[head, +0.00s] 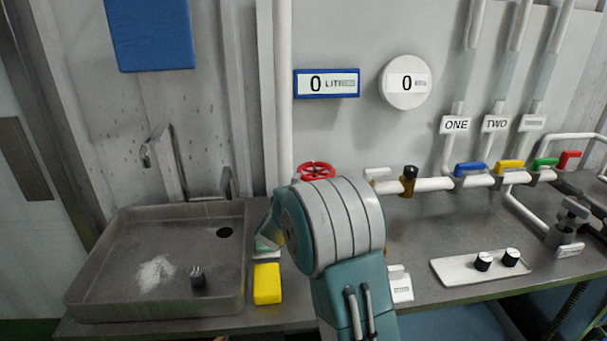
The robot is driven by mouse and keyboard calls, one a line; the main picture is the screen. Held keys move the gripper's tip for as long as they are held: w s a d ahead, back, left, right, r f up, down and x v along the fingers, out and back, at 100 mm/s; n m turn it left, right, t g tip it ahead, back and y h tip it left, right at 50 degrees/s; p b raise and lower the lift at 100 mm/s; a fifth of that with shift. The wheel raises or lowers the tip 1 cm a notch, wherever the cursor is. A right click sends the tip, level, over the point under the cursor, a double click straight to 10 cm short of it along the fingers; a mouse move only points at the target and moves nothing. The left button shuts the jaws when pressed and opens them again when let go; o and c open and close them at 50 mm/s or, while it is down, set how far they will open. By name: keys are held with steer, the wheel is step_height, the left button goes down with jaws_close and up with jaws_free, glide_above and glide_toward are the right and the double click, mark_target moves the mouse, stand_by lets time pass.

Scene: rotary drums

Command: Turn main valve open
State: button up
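A red round handwheel (316,169) sits on the white piping at the back wall, just above and behind my arm in the head view. Only its upper part shows clearly; my grey and teal arm covers the space below it. I take it to be the main valve, though no label on it can be read.
A metal sink (160,260) is at left, beside a yellow block (267,284). Blue (470,169), yellow (509,166), green (545,163) and red (568,160) levers line the pipe at right. A blue-framed display (326,83) and a round gauge (405,82) read 0.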

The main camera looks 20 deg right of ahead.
mark_target(307, 174)
steer(key=x, duration=0.4)
steer(key=d+x, duration=0.1)
steer(key=x, duration=0.1)
steer(key=shift+s+d+f, duration=0.1)
steer(key=shift+s+d, duration=0.05)
steer(key=shift+d, duration=0.1)
steer(key=shift+w, duration=0.45)
steer(key=shift+a, duration=0.15)
steer(key=shift+d, duration=0.25)
jaws_close()
